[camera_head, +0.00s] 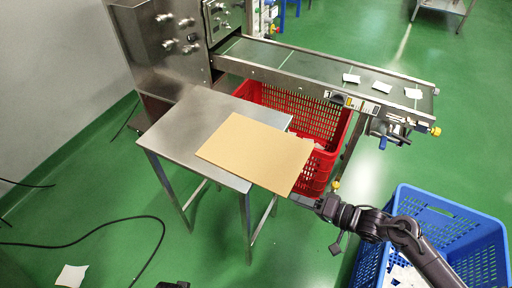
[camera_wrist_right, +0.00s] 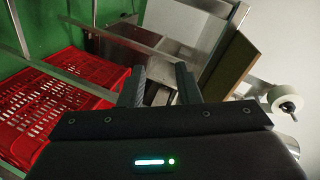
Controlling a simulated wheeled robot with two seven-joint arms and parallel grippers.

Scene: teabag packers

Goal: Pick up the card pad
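The card pad (camera_head: 255,152) is a flat tan sheet lying on the small steel table (camera_head: 185,118), with its right part sticking out past the table's edge. My right gripper (camera_head: 303,201) is at the pad's front right corner in the head view. In the right wrist view its two fingers (camera_wrist_right: 158,85) stand apart with no pad between them. The pad's brownish face and edge (camera_wrist_right: 232,66) show to the right of the fingers. A small dark part at the bottom edge of the head view may be my left gripper; its fingers cannot be made out.
A red crate (camera_head: 318,118) stands behind the pad, under the conveyor (camera_head: 320,72), which carries several white packets. A blue crate (camera_head: 450,215) is at the right by my right arm. Black cables and a white paper (camera_head: 71,275) lie on the green floor.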

